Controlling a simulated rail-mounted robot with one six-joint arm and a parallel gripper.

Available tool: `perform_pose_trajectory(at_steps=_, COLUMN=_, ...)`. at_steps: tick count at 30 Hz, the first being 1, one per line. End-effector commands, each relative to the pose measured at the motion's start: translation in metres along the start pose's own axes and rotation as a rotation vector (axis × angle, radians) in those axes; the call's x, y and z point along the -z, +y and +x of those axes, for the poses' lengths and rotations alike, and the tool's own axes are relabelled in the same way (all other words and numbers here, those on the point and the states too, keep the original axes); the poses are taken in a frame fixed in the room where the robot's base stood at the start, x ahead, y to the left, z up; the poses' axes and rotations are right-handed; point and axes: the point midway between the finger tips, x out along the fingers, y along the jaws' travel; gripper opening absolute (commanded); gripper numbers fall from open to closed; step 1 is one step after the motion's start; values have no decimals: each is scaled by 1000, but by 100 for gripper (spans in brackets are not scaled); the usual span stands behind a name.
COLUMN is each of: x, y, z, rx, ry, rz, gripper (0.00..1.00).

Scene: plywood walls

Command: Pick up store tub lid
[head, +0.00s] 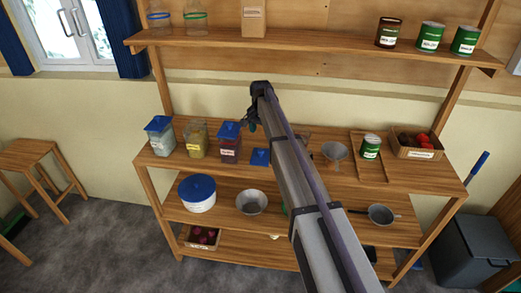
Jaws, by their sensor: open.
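A flat blue square lid (260,157) lies on the wooden counter, right of the clear tubs and just left of my arm. A clear tub with yellow contents (196,140) stands without a blue lid. Its neighbours, a tub with pale contents (160,139) and a tub with dark red contents (228,148), wear blue lids (159,123) (229,130). My gripper (251,121) is open, small and dark in this view. It appears above the blue square lid and beside the dark red tub; its height over the counter is hard to judge.
On the counter's right are a metal funnel (334,152), a green can (370,147) and a box of red things (418,143). A white bucket with blue lid (197,198) and a metal bowl (251,201) stand below. The upper shelf (310,41) overhangs behind.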

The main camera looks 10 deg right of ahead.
Motion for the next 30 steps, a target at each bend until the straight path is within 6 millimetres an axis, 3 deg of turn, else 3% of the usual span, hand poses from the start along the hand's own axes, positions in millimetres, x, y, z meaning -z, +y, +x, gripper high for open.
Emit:
perform_pose_trajectory(at_steps=6, x=-6, y=5, z=8, rx=0, ry=0, rz=66, gripper=59)
perform_pose_trajectory(at_steps=15, x=-7, y=5, z=63, rx=0, ry=0, rz=63, gripper=59)
perform_pose_trajectory(at_steps=20, x=-7, y=5, z=61, rx=0, ry=0, rz=63, gripper=59)
perform_pose_trajectory(at_steps=27, x=-7, y=3, z=106, rx=0, ry=0, rz=62, gripper=59)
perform_pose_trajectory(at_steps=30, x=-7, y=3, z=115, rx=0, ry=0, rz=62, gripper=59)
